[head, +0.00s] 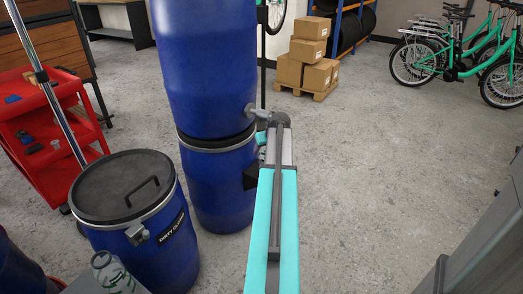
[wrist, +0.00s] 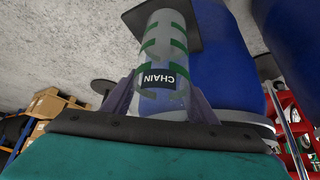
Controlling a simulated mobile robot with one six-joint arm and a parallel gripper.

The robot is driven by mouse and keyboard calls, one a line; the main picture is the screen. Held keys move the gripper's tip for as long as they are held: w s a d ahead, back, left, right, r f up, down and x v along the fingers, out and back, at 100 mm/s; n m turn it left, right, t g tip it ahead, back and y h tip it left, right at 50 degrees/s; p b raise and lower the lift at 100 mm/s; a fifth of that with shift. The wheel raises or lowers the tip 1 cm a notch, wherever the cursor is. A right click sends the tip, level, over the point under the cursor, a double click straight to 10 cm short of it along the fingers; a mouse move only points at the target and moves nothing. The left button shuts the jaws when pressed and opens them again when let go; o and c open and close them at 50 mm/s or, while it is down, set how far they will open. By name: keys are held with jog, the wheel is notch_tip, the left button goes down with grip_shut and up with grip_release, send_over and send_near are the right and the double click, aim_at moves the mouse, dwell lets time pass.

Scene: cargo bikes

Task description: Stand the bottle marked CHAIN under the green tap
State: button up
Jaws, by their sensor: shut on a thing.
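My gripper (wrist: 163,92) is shut on a clear bottle marked CHAIN (wrist: 162,50); its two fingers press on the bottle's sides in the wrist view. The bottle has a dark label with white letters and green bands. A dark flat plate (wrist: 188,30) shows just beyond the bottle's far end; I cannot tell whether they touch. In the head view my arm hides the bottle and most of the gripper. A small turquoise piece (head: 261,137) shows by the stacked drums, beside my arm; I cannot tell whether it is the green tap.
Two blue drums (head: 205,60) stand stacked left of my arm. A shorter lidded blue drum (head: 125,185) stands nearer, with another bottle (head: 112,275) in front. A red cart (head: 45,130) is at left. Boxes (head: 305,65) and bikes (head: 450,60) stand behind.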

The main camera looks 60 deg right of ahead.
jog(key=shift+w+d+f, duration=0.45)
jog(key=shift+w+f, duration=0.15)
jog(key=shift+w, duration=0.05)
jog(key=shift+w+d+f, duration=0.4)
jog(key=shift+w+f, duration=0.15)
jog(key=shift+w, duration=0.05)
jog(key=shift+f+b, duration=0.2)
jog(key=shift+b, duration=0.1)
jog(key=o, duration=0.8)
jog(key=shift+c, duration=0.2)
jog(key=shift+r, duration=0.15)
